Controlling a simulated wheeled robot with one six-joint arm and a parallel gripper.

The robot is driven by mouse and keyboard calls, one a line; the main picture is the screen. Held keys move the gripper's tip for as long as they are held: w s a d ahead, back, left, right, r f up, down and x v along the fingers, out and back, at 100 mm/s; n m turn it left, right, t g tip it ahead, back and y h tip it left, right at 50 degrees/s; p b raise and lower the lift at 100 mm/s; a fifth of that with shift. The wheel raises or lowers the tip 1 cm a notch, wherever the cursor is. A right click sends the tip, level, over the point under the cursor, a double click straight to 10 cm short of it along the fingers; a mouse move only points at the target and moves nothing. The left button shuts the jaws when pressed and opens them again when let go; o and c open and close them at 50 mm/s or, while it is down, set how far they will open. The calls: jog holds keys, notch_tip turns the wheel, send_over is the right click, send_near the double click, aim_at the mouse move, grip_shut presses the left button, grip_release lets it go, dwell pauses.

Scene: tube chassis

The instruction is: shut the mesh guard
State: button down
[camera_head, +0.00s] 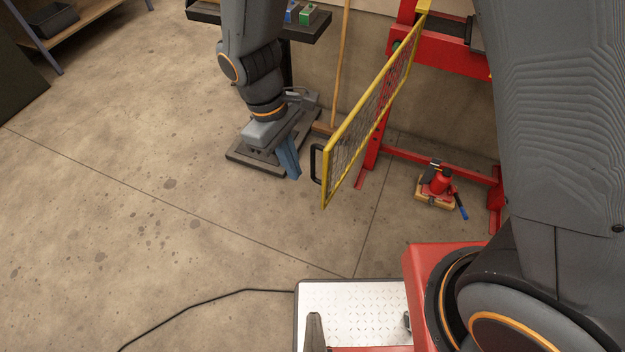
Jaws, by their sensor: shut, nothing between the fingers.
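The mesh guard (372,108) is a yellow-framed mesh panel with red lettering. It stands open, swung out from the red press frame (440,48) toward me. A black handle (316,164) sits on its near edge, on the left side. My gripper (292,174) has blue fingers pointing down, just left of the handle in the picture. Its fingers are shut and empty. A gap shows between the fingers and the handle; the depth between them is hard to judge.
A small red jack (438,182) with a blue-tipped lever stands on the floor by the press. A dark stand base (245,157) and a broom-like pole (341,70) are behind my gripper. A shelf (72,30) is at upper left. The floor at left is clear except for a black cable (215,300).

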jog(key=shift+s+d+f+p, duration=0.4)
jog(key=shift+d+f, duration=0.1)
jog(key=shift+d, duration=0.2)
jog(key=shift+s+d+f+p, duration=0.35)
jog(key=shift+s+d+f, duration=0.15)
jog(key=shift+d, duration=0.2)
jog(key=shift+s+d+f+p, duration=0.4)
jog(key=shift+d+f, duration=0.15)
jog(key=shift+d, duration=0.15)
jog(key=shift+w, duration=0.1)
